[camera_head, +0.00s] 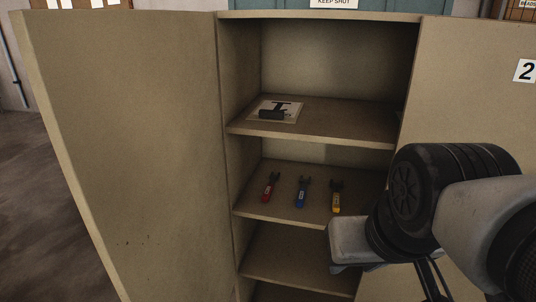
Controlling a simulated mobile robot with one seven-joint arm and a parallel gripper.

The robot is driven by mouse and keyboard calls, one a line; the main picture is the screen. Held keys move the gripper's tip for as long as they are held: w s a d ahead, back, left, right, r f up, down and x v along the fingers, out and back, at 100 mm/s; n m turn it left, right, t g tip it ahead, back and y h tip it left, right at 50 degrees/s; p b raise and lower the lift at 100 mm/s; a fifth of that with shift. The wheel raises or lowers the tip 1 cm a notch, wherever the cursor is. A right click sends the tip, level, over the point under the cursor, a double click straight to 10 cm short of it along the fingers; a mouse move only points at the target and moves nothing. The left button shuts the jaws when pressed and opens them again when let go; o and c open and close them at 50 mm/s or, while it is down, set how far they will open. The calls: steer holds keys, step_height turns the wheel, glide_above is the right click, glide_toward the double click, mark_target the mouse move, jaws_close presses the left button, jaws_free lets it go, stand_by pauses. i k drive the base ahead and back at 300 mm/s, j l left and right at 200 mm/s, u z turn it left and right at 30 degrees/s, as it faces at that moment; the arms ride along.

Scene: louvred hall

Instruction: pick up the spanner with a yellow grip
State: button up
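The spanner with a yellow grip (336,199) lies on a middle shelf (290,215) of an open cabinet, at the right of a row of three. Its dark jaw end points to the back of the shelf. To its left lie a spanner with a blue grip (302,194) and one with a red grip (269,188). My arm reaches in from the right, in front of the cabinet, just right of the yellow spanner. My gripper's fingers are not clearly visible, so I cannot tell their state or whether they hold anything.
The left cabinet door (130,150) and the right door (475,90) stand open. The shelf above (345,120) holds a dark object (271,114) on a pale sheet (290,117). A lower shelf (300,262) shows no objects in its visible part. Floor (40,200) is clear at left.

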mark_target(336, 195)
steer(key=i+l, duration=0.1)
steer(key=l, duration=0.3)
steer(key=i+l, duration=0.1)
steer(key=l, duration=0.35)
steer(key=l+u, duration=0.3)
steer(key=i+l+u, duration=0.1)
steer(key=l+u, duration=0.2)
steer(key=l, duration=0.25)
steer(key=u, duration=1.35)
